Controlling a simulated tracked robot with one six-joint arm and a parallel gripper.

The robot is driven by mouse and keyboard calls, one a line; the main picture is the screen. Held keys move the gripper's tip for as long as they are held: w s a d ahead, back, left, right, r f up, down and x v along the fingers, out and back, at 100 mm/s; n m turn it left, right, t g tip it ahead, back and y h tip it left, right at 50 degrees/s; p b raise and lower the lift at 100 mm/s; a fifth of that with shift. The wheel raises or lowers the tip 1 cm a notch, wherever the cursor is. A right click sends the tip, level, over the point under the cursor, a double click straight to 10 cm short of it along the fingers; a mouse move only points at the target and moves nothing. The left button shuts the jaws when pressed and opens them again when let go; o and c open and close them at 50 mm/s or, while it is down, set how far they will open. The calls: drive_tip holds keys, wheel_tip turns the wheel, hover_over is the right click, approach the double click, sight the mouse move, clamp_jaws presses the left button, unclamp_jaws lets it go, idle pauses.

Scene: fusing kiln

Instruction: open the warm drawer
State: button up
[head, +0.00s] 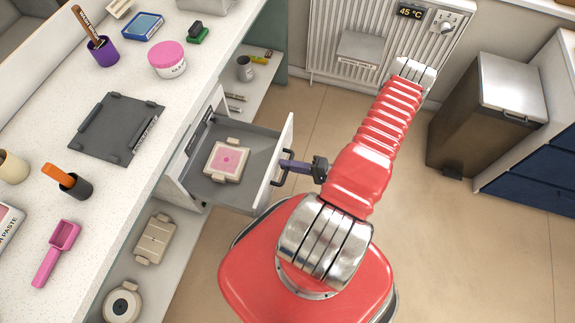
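A white-fronted drawer (288,150) under the left worktop stands pulled well out, showing its grey inside. I cannot read a label that names it as the warm drawer. A cream square block with a pink top (228,160) lies flat in it. The drawer's dark bar handle (276,181) is on the outer face of the front. My gripper (290,163), with purple fingers, is at the handle, its fingers reaching over the bar. Only the upper side of the fingers shows, so I cannot tell whether they are closed on the bar.
The white worktop (185,108) on the left holds a dark plate, cups and tools. Below it, a lower shelf (165,275) holds cream parts. A radiator (330,50) is at the back. A pedal bin (485,115) and blue drawers (545,165) stand right. Floor right of my arm is clear.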

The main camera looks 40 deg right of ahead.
drive_tip(key=shift+o, duration=0.9)
drive_tip(key=shift+f, duration=0.1)
drive_tip(key=v, duration=1.3)
drive_tip(key=shift+s, duration=0.4)
drive_tip(key=shift+d, duration=0.15)
